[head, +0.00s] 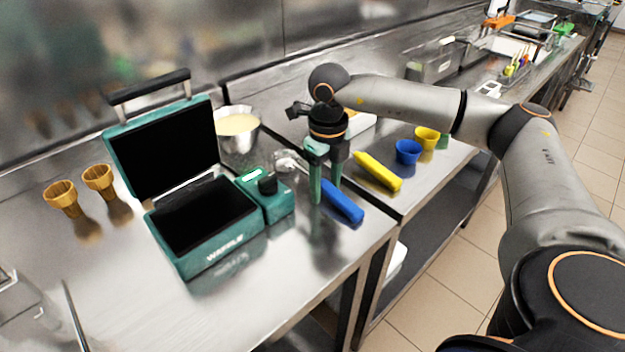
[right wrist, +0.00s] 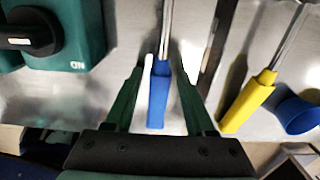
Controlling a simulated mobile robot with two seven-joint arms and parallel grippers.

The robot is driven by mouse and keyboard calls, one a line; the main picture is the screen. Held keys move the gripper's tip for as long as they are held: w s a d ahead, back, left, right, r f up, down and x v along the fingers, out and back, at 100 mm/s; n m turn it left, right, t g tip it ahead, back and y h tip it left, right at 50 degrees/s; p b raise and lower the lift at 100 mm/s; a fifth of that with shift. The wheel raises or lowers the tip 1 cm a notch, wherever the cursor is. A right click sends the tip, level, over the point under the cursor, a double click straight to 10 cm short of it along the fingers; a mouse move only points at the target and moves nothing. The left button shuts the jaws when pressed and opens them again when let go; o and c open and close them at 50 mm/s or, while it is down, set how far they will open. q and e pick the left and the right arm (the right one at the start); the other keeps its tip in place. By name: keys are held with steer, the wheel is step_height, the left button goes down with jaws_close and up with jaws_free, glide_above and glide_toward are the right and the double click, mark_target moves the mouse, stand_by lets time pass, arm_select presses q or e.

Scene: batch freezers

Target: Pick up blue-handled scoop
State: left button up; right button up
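The blue-handled scoop lies on the steel counter, its blue handle (head: 345,203) pointing to the front edge and its metal end lying near the green machine. In the right wrist view its handle (right wrist: 158,100) is between the two fingers. My right gripper (head: 326,192) points down over the handle. It is open, with one green finger on each side of the handle and a visible gap on both sides in the right wrist view (right wrist: 160,78). A narrow white strip shows along the handle's left side there. My left gripper is not in view.
The green machine (head: 228,242) with a raised lid stands left, its knob unit (head: 265,195) close to the scoop. A metal pot (head: 238,146) is behind.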

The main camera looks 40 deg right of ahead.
jaws_close()
steer(key=shift+r, duration=0.15)
stand_by(0.4)
